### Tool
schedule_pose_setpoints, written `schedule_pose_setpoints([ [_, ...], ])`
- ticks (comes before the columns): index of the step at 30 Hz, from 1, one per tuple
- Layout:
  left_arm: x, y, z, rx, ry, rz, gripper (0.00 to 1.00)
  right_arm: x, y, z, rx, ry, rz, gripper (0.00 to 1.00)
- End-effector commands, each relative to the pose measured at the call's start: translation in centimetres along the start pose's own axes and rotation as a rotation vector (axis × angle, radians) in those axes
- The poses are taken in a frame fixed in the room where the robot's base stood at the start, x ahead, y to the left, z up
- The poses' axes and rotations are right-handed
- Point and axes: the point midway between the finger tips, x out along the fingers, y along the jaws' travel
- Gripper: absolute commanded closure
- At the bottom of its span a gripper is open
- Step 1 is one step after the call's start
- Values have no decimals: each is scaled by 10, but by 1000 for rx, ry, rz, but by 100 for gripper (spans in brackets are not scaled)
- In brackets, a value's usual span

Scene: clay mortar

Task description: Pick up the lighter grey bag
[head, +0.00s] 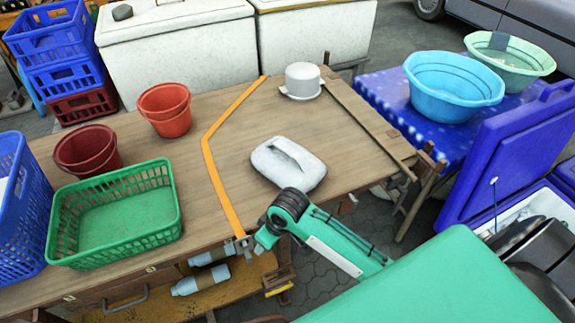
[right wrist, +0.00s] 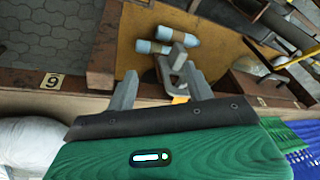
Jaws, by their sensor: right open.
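A light grey, pillow-shaped bag (head: 305,172) with a darker grey patch on top lies flat on the wooden table, right of the orange strip. No second grey bag is clearly seen. My right gripper (head: 243,243) is at the table's front edge, left of and nearer than the bag, apart from it. In the right wrist view, its two fingers (right wrist: 162,90) are spread with nothing held between them. A pale, bag-like surface (right wrist: 28,148) shows at the lower left there, partly cut off and hidden by the gripper. My left gripper is not in view.
The table (head: 225,100) also holds a green basket (head: 118,212), red buckets (head: 165,108) and a white pot (head: 302,80). The orange strip (head: 222,190) crosses it. Bottles (head: 200,280) lie on a shelf below. Table around the bag is clear.

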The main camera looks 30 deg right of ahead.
Motion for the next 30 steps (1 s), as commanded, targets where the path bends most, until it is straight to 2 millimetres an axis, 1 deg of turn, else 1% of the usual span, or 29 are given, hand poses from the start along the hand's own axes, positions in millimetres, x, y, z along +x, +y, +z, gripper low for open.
schedule_pose_setpoints([
  [1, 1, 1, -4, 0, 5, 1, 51, -15, 3, -15, -39, -7, 3, 47],
  [3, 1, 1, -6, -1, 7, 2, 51, -29, 6, -31, -79, -30, 1, 47],
  [5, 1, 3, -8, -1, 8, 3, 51, -37, 13, -44, -103, -55, 3, 47],
  [8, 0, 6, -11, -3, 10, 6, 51, -46, 32, -67, -119, -97, 14, 47],
  [11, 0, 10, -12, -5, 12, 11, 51, -58, 56, -89, -119, -139, 31, 47],
  [14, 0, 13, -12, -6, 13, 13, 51, -75, 84, -111, -105, -176, 51, 47],
  [15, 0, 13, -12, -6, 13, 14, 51, -83, 96, -119, -94, -191, 60, 47],
  [17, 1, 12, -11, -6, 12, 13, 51, -98, 114, -131, -75, -211, 74, 47],
  [18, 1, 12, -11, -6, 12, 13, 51, -108, 126, -138, -60, -224, 83, 47],
  [20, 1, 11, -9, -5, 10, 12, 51, -125, 144, -149, -33, -239, 94, 47],
  [24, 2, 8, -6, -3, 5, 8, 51, -166, 182, -168, 34, -266, 116, 47],
  [27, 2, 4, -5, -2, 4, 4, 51, -190, 201, -176, 77, -275, 122, 47],
  [30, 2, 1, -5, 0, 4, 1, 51, -207, 214, -181, 109, -280, 126, 47],
])
